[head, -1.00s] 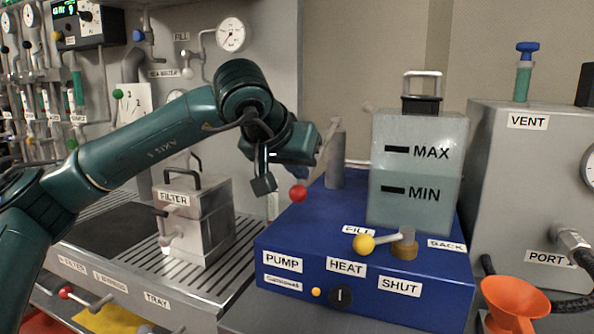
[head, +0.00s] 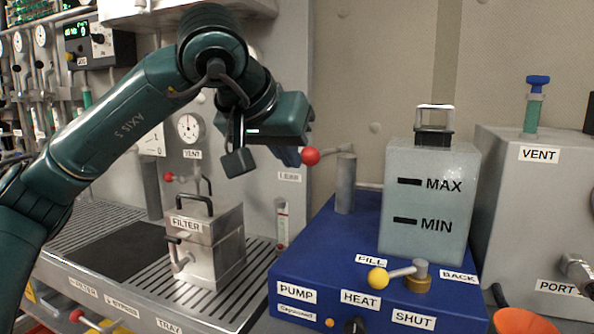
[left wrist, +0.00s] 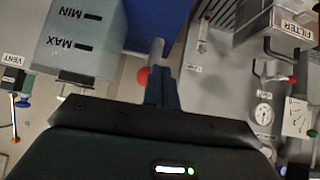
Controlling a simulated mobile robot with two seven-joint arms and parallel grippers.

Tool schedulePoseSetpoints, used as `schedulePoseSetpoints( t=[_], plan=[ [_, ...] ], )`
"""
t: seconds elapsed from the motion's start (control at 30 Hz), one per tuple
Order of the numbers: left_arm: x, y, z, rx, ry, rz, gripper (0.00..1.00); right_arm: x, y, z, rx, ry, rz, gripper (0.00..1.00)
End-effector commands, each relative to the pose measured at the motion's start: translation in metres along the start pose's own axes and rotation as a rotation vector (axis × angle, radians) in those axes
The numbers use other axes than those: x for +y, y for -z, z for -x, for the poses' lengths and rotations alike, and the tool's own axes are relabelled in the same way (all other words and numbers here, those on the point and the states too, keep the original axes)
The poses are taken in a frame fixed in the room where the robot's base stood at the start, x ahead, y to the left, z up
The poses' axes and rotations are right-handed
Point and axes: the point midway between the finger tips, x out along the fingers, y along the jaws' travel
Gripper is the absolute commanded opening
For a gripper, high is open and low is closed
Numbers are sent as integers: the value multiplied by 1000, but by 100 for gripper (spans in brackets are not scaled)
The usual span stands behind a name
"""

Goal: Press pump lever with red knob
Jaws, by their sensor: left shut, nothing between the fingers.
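The pump lever (head: 329,151) runs from the grey post (head: 345,185) on the blue pump box (head: 315,230) to a red knob (head: 310,156). The lever is roughly level, with the knob near the height of the post's top. My left gripper (head: 289,156) is shut and empty, its fingertips just left of the knob in the head view. In the left wrist view, the shut fingers (left wrist: 160,88) lie right beside the red knob (left wrist: 143,77). I cannot tell whether they touch it. My right gripper is not in view.
A clear tank (head: 425,205) stands on the blue box, with a yellow-knobbed lever (head: 400,273) in front. A metal filter box (head: 205,245) stands on the slatted tray to the left. A grey vent box (head: 530,215) and an orange funnel (head: 520,321) are at right.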

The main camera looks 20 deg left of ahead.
Motion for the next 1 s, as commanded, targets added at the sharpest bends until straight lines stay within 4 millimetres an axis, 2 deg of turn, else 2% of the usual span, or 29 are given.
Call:
schedulePoseSetpoints(
  t=[0.1,0.23,1.0],
  plan=[
    [0,2,14,0,1,2,0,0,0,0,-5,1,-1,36],
    [-1,2,21,1,0,3,0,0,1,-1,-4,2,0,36],
    [-1,3,22,3,1,6,0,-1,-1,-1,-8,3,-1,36]
  ],
)
